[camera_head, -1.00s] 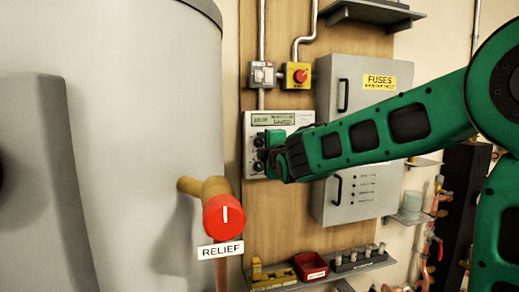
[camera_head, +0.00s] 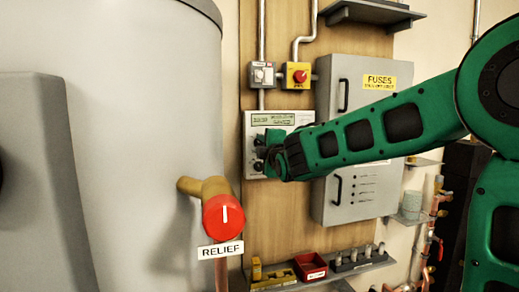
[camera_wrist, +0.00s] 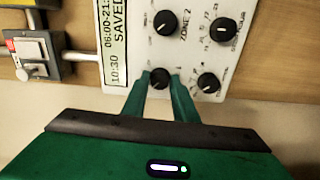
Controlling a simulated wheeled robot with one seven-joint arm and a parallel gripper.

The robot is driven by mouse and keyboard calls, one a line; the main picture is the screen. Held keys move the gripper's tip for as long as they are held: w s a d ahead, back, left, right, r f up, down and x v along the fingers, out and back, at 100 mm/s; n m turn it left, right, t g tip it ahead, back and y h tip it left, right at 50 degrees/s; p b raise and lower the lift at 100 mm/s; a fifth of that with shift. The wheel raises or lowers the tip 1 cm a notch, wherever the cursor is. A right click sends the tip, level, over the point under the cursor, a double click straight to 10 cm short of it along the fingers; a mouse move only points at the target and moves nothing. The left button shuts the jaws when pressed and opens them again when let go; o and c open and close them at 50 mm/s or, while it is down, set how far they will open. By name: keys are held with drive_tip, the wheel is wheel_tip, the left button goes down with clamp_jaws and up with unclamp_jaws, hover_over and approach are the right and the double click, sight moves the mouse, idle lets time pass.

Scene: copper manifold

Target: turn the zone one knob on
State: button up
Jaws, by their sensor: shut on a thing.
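The white control panel (camera_head: 251,170) with a display is on the wooden board in the head view. The wrist view shows the panel face (camera_wrist: 187,58) turned sideways, with black knobs. My gripper (camera_wrist: 161,80) is shut on the knob (camera_wrist: 160,77) on the display side, nearer me; its label is mostly hidden. A green finger lies on each side of this knob. The neighbouring knob (camera_wrist: 165,22) has "ZONE 2" printed beside it. In the head view my gripper (camera_head: 268,146) covers part of the panel. The held knob's pointer direction is hard to read.
Two more knobs sit to the right in the wrist view. The display (camera_wrist: 117,40) reads "SAVED". A red button on a yellow box (camera_head: 298,76) and a grey switch (camera_head: 263,75) are above the panel. The fuse cabinet (camera_head: 345,95) is behind my arm. A red relief knob (camera_head: 223,216) stands in front.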

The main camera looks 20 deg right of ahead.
drive_tip(key=m, duration=0.3)
drive_tip(key=shift+f+m, duration=0.2)
drive_tip(key=shift+m, duration=0.2)
drive_tip(key=shift+f+m, duration=0.1)
drive_tip(key=shift+m, duration=6.6)
drive_tip(key=o, duration=1)
drive_tip(key=shift+s+r, duration=0.15)
drive_tip(key=shift+r, duration=0.05)
